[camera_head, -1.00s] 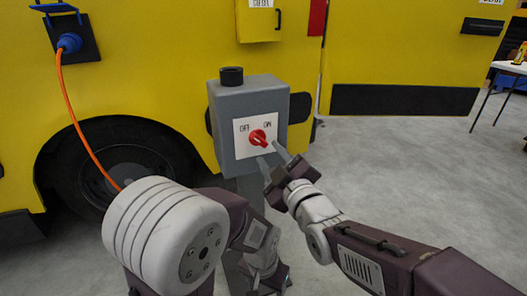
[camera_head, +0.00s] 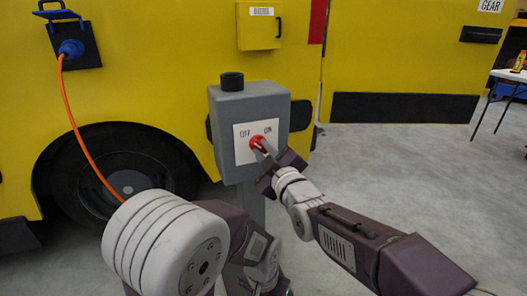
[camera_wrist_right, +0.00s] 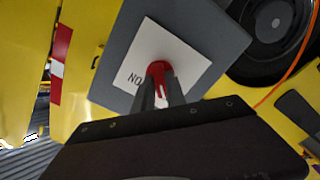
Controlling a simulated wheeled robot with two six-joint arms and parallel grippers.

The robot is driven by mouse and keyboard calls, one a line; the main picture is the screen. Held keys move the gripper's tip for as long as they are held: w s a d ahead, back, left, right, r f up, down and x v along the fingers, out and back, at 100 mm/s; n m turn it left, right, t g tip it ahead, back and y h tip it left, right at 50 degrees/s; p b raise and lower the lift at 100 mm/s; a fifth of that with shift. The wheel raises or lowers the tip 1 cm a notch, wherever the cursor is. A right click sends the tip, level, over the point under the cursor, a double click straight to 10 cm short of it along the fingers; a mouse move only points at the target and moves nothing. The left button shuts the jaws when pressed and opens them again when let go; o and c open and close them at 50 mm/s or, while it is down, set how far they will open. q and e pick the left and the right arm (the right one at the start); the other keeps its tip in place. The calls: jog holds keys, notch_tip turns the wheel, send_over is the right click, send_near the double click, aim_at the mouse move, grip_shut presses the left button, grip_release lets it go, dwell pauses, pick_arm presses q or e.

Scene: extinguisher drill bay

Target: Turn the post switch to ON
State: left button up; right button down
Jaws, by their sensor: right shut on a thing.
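The post switch is a grey box (camera_head: 228,104) on a post, with a white plate (camera_head: 243,153) marked OFF at left and ON at right. Its red knob (camera_head: 256,143) sits in the middle of the plate, partly hidden by my fingers, so its exact pointing is hard to tell. My right gripper (camera_head: 264,149) is shut on the red knob. In the right wrist view the gripper's fingers (camera_wrist_right: 158,92) stand on either side of the knob (camera_wrist_right: 159,69). My left arm is at the lower middle of the head view; its gripper jaws cannot be made out.
A yellow vehicle (camera_head: 150,60) stands close behind the post. An orange cable (camera_head: 83,138) hangs from a blue plug (camera_head: 70,48) on it at left. Grey floor (camera_head: 400,160) is clear at right; a white table (camera_head: 512,75) stands far right.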

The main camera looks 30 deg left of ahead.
jog(key=m, duration=0.4)
jog(key=shift+m+p, duration=0.3)
jog(key=shift+p, duration=0.1)
jog(key=m, duration=0.4)
jog(key=shift+m+p, duration=0.3)
jog(key=m, duration=0.4)
jog(key=shift+f, duration=0.1)
jog(key=shift+m+p, duration=0.45)
jog(key=shift+m, duration=1.85)
jog(key=c, duration=1.4)
grip_release()
jog(key=shift+o, duration=0.2)
